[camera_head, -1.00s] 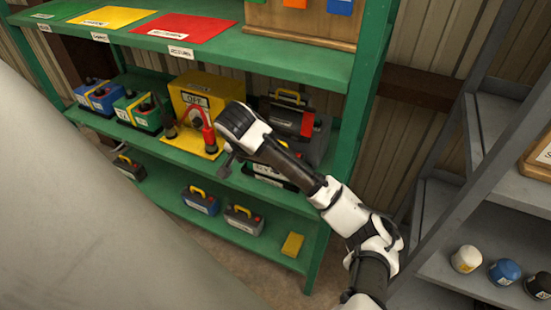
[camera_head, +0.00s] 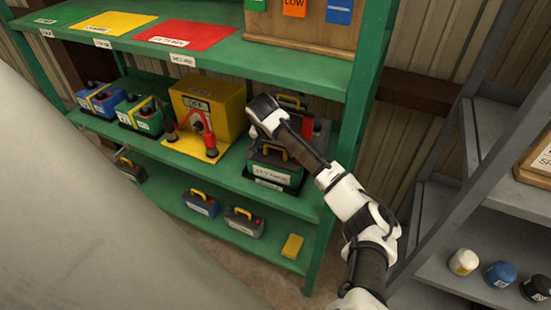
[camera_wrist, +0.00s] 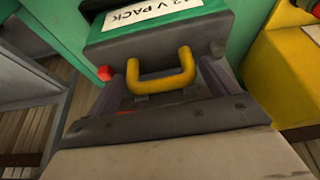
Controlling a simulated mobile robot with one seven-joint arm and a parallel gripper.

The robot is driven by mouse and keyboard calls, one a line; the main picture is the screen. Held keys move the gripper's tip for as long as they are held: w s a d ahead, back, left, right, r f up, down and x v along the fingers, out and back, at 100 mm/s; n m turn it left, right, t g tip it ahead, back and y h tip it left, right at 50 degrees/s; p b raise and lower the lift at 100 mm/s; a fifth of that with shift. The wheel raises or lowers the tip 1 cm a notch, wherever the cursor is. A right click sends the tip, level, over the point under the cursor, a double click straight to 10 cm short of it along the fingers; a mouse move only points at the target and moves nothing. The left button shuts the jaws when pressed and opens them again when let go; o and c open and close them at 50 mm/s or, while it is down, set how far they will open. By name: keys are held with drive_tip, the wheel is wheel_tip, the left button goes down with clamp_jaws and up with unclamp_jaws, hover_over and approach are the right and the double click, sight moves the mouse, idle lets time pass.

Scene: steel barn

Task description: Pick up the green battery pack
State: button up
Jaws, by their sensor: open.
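The green battery pack (camera_head: 278,165) sits on a dark stand at the right end of the middle shelf, partly behind my arm. It has a dark top, a white label and a yellow handle. In the wrist view the pack (camera_wrist: 155,45) fills the upper middle, with its handle nearest me. My gripper (camera_wrist: 168,70) is open, with one finger on each side of the handle. I cannot tell whether the fingers touch it. In the head view my wrist is just above and left of the pack, and the fingertips are hard to make out.
A yellow box (camera_head: 222,103) with a red-and-black fixture stands just left. Blue (camera_head: 100,98) and green (camera_head: 138,113) units sit farther left. A green post (camera_head: 350,130) stands right; the upper shelf overhangs.

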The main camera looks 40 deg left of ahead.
drive_tip(key=shift+w+a+f, duration=0.1)
drive_tip(key=shift+w+f, duration=0.1)
drive_tip(key=shift+f, duration=0.35)
drive_tip(key=c, duration=1.6)
drive_tip(key=shift+w+r, duration=0.1)
drive_tip(key=shift+r, duration=0.1)
drive_tip(key=shift+c, duration=1)
drive_tip(key=shift+r, duration=0.15)
